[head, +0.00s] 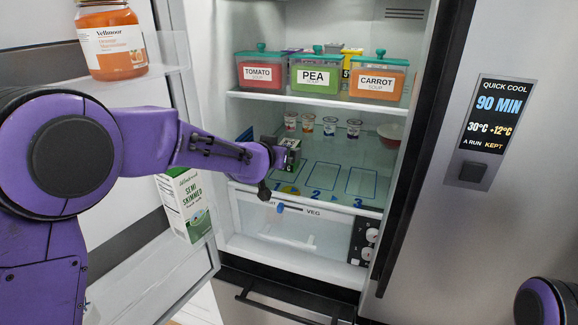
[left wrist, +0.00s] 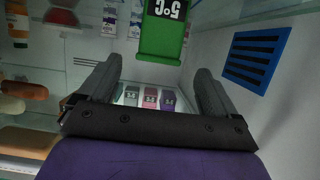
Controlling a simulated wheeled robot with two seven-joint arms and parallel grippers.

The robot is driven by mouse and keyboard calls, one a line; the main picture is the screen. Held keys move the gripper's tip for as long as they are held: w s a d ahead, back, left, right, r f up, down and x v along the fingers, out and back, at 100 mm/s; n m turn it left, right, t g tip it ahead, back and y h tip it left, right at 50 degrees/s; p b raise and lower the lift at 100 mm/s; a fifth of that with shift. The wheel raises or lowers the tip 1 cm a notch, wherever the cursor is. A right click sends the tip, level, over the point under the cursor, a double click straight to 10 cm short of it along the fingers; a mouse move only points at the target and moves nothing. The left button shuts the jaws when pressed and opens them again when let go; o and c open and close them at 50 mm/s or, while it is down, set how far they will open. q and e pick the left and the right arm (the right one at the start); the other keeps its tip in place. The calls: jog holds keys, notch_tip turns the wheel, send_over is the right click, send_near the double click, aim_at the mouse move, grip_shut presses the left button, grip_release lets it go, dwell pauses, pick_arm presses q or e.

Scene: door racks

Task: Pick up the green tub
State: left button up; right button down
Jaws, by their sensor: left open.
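A green tub (head: 315,75) with a teal lid and a white "PEA" label stands on the upper fridge shelf, between the red "TOMATO" tub (head: 260,70) and the orange "CARROT" tub (head: 377,80). My left gripper (head: 284,150) is inside the fridge, below that shelf and apart from the green tub. In the left wrist view its jaws (left wrist: 159,75) are open with nothing between them. A green thing with a black "5°C" display (left wrist: 162,38) is just beyond the fingers; it also shows beside the gripper in the head view (head: 292,142). My right gripper is out of view.
The open door holds a jar (head: 110,40) and a milk carton (head: 186,205). The upper shelf edge (head: 310,101) lies above the gripper.

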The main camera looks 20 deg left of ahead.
aim_at(290, 145)
pick_arm(q)
jog(key=p+x, duration=0.1)
jog(key=x, duration=0.2)
jog(key=p+x, duration=0.2)
jog(key=x, duration=0.1)
jog(key=p+x, duration=0.1)
jog(key=x, duration=0.2)
jog(key=shift+w+d+r, duration=0.1)
jog(key=shift+d+r, duration=0.05)
jog(key=shift+r, duration=0.2)
jog(key=shift+w+f, duration=0.35)
jog(key=shift+w, duration=0.05)
jog(key=shift+s+r, duration=0.1)
jog(key=c, duration=1.2)
jog(key=shift+c, duration=1)
